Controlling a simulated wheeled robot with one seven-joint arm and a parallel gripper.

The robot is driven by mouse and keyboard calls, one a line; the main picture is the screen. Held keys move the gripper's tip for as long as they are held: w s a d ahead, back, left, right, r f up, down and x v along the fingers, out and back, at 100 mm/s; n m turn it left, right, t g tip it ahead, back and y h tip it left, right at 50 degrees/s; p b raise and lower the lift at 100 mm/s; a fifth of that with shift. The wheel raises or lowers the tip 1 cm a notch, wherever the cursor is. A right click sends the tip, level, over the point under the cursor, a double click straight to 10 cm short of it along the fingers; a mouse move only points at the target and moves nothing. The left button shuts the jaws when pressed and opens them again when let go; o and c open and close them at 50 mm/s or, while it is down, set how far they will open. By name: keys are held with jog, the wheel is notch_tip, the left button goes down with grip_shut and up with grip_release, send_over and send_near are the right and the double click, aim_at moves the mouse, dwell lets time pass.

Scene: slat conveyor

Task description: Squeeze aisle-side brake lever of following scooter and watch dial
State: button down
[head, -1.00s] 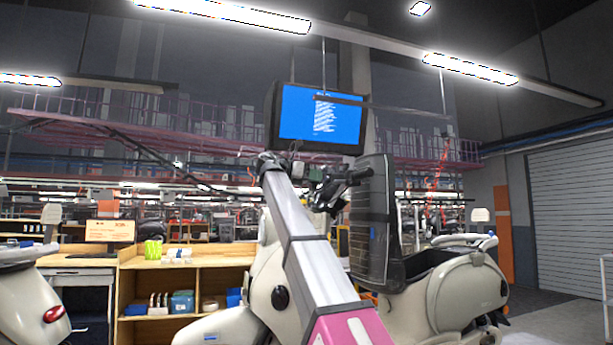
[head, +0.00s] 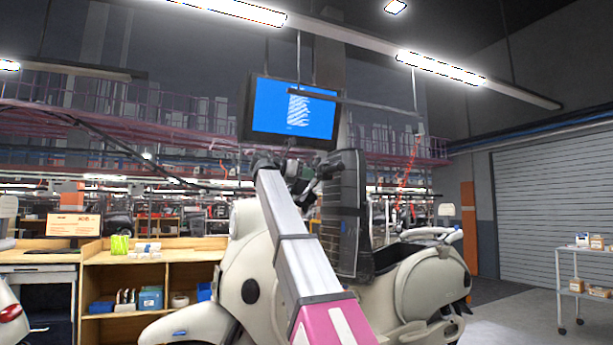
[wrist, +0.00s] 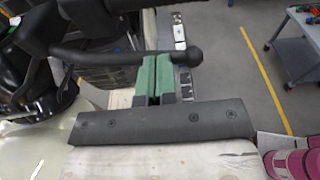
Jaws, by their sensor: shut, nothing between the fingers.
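The cream scooter (head: 240,285) stands in the middle of the head view, its handlebar (head: 328,172) partly behind my arm. My gripper (head: 292,170) is small and dark at the handlebar there. In the wrist view my gripper (wrist: 153,82) has its two green fingers together, with nothing seen between them. A black brake lever with a ball end (wrist: 194,56) runs across the tips of the fingers; I cannot tell whether they touch it. No dial can be made out in either view.
A blue-screened monitor (head: 293,108) hangs above the scooter. Wooden shelves (head: 130,277) stand behind at the left. A cart (head: 585,275) with small boxes stands at the right. A yellow floor line (wrist: 265,80) crosses open floor in the wrist view.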

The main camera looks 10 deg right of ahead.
aim_at(318, 174)
jog(key=d+n+t, duration=0.1)
jog(key=d+n+t+y, duration=0.1)
jog(key=d+t, duration=0.1)
jog(key=shift+s+d, duration=0.2)
jog(key=shift+d, duration=0.1)
jog(key=shift+w+d, duration=0.1)
jog(key=shift+d, duration=0.25)
jog(key=shift+r, duration=0.1)
dwell(0.9)
dwell(0.9)
